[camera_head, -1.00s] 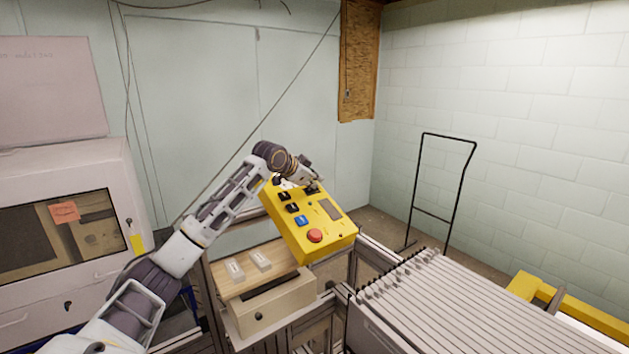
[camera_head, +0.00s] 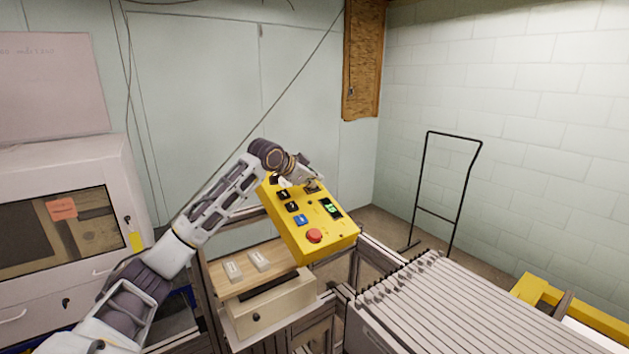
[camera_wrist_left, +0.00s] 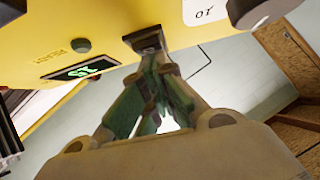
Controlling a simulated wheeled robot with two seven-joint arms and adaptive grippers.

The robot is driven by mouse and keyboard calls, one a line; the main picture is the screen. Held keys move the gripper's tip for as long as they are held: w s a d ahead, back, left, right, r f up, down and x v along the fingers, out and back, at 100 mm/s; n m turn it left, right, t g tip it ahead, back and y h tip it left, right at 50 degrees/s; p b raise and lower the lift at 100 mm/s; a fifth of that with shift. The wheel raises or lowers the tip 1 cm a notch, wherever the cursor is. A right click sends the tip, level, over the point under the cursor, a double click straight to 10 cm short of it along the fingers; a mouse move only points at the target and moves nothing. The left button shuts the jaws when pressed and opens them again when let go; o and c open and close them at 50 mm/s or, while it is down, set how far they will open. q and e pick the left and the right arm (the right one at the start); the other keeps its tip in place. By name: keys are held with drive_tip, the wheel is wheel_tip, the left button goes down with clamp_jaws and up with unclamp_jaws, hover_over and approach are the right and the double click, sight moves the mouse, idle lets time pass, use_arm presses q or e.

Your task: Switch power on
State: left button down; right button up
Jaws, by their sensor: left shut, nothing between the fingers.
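The yellow control box (camera_head: 318,236) stands on the frame in the middle of the head view. It carries a red round button (camera_head: 314,236), a blue switch (camera_head: 301,220), black knobs and a small display (camera_head: 331,208) lit with green characters. My left gripper (camera_head: 312,187) is shut and empty at the box's upper edge. In the left wrist view my left gripper's fingertips (camera_wrist_left: 148,62) are at a dark square switch (camera_wrist_left: 147,41) on the yellow face; I cannot tell whether they touch. The green display (camera_wrist_left: 86,69) shows there too. My right gripper is not in view.
A rack of long grey bars (camera_head: 465,305) lies to the right. A white cabinet (camera_head: 65,215) stands at left, and a black-framed cart (camera_head: 446,190) near the wall.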

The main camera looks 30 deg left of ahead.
use_arm(q)
drive_tip(key=shift+f, duration=0.2)
drive_tip(key=shift+s+a, duration=0.2)
drive_tip(key=shift+s, duration=0.25)
drive_tip(key=shift+r, duration=0.1)
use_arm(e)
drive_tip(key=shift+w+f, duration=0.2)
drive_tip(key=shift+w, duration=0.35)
use_arm(q)
drive_tip(key=shift+r, duration=0.2)
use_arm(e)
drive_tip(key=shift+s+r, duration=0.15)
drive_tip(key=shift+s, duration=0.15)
